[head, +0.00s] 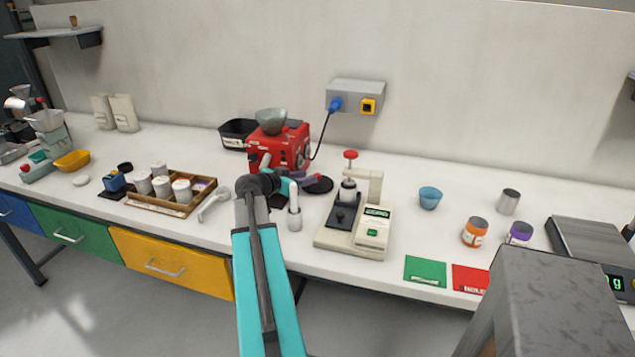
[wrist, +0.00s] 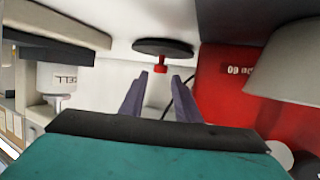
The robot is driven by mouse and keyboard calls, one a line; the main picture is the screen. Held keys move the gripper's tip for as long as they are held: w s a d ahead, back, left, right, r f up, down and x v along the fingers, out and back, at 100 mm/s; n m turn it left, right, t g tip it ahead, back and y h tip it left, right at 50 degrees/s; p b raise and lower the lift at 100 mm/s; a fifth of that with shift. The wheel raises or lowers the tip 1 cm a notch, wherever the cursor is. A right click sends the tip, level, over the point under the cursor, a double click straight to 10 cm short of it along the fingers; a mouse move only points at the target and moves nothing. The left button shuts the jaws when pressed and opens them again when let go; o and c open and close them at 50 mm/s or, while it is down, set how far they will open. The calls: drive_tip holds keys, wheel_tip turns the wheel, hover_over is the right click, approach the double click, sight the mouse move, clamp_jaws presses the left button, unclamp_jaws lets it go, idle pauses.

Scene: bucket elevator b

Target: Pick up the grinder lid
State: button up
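The grinder lid is a flat black disc with a red knob. In the head view the lid (head: 321,186) lies on the white counter just right of the red grinder (head: 286,148), its knob not clearly visible. In the wrist view the lid (wrist: 163,46) and its red knob (wrist: 160,69) show just beyond the fingertips. My gripper (wrist: 160,80) is open, with two purple fingers spread apart and nothing between them. The knob lines up with the gap between them. In the head view my gripper (head: 309,179) is beside the lid, partly overlapping it.
The red grinder with its grey hopper (head: 271,121) stands close left of my gripper. A cream press stand (head: 362,215) is close on the right.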

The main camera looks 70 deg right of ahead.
sight(314, 185)
drive_tip(key=shift+d, duration=0.15)
drive_tip(key=shift+s+d+f+p, duration=0.1)
drive_tip(key=shift+s+d+p, duration=0.1)
drive_tip(key=shift+d+p, duration=0.3)
drive_tip(key=shift+p+x, duration=0.7)
drive_tip(key=shift+x, duration=1.35)
drive_tip(key=shift+a+f, duration=0.1)
drive_tip(key=shift+f, duration=0.05)
drive_tip(key=shift+c, duration=0.2)
clamp_jaws()
